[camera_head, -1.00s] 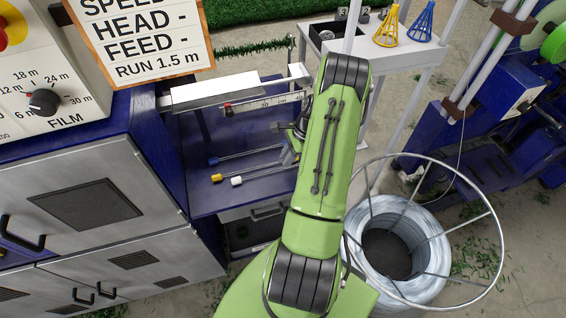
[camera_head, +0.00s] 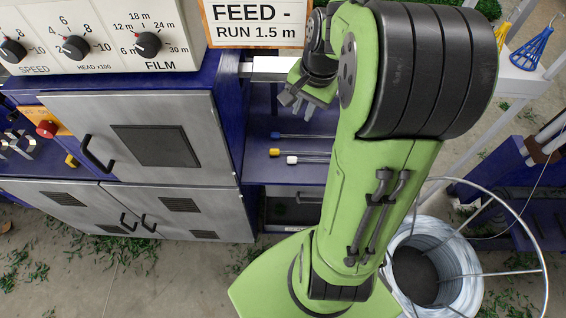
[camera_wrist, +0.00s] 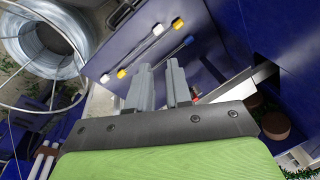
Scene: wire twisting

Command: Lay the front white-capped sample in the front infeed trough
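Thin rods lie side by side on the blue shelf. In the head view, the white-capped sample (camera_head: 292,160) is the nearest, with a yellow cap (camera_head: 274,152) and a blue cap (camera_head: 275,135) behind it; my arm hides their right ends. My gripper (camera_head: 296,102) is above the shelf, apart from the rods. Its two fingers (camera_wrist: 158,66) are apart with nothing between them. A pale trough-like bar (camera_head: 280,66) shows behind, partly hidden by my arm; I cannot tell which trough it is.
A grey cabinet (camera_head: 150,135) with a control panel (camera_head: 110,35) stands left of the shelf. A wire coil (camera_head: 440,270) in a round frame stands at lower right.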

